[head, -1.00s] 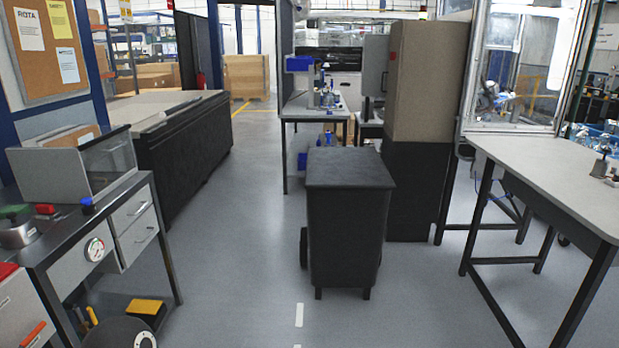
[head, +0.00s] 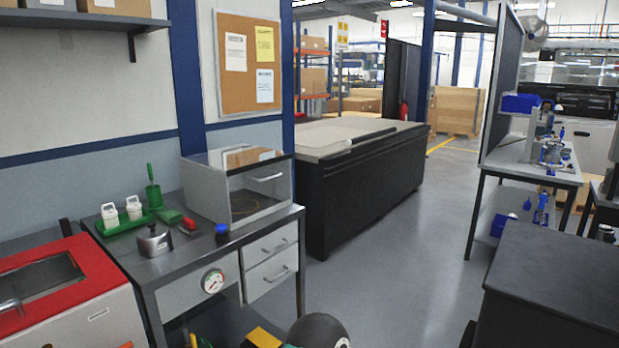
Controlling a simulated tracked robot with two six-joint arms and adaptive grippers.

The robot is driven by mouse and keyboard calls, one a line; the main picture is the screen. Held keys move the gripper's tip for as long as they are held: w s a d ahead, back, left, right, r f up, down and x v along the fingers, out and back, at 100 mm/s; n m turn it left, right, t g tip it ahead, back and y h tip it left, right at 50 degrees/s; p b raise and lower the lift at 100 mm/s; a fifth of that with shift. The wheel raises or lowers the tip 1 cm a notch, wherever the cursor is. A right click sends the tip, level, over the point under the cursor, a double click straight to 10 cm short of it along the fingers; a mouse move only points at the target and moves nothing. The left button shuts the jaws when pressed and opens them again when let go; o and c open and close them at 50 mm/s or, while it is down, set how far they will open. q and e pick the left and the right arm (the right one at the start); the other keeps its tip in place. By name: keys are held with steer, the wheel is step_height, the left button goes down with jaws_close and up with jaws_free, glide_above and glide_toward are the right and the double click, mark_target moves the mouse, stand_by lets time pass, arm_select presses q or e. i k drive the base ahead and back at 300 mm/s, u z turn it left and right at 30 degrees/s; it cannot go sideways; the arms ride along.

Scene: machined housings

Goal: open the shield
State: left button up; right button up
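A grey box with a clear front panel, which looks like the shield (head: 258,195), stands at the right end of the workbench (head: 180,260) in the head view. The panel has a bar handle (head: 267,178) near its top and appears closed. Neither of my grippers is in view.
A green tray (head: 128,226) with white bottles, a metal pot (head: 155,242) and a blue-capped item (head: 222,234) stand left of the box. A red-lidded machine (head: 60,290) is at lower left. A black cabinet (head: 555,270) is at right. Open floor (head: 400,270) lies between.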

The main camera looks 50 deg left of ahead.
mark_target(235, 159)
steer(key=z, duration=0.05)
steer(key=i, duration=2.05)
steer(key=u, duration=3.05)
steer(key=i, duration=1.35)
steer(key=z, duration=0.4)
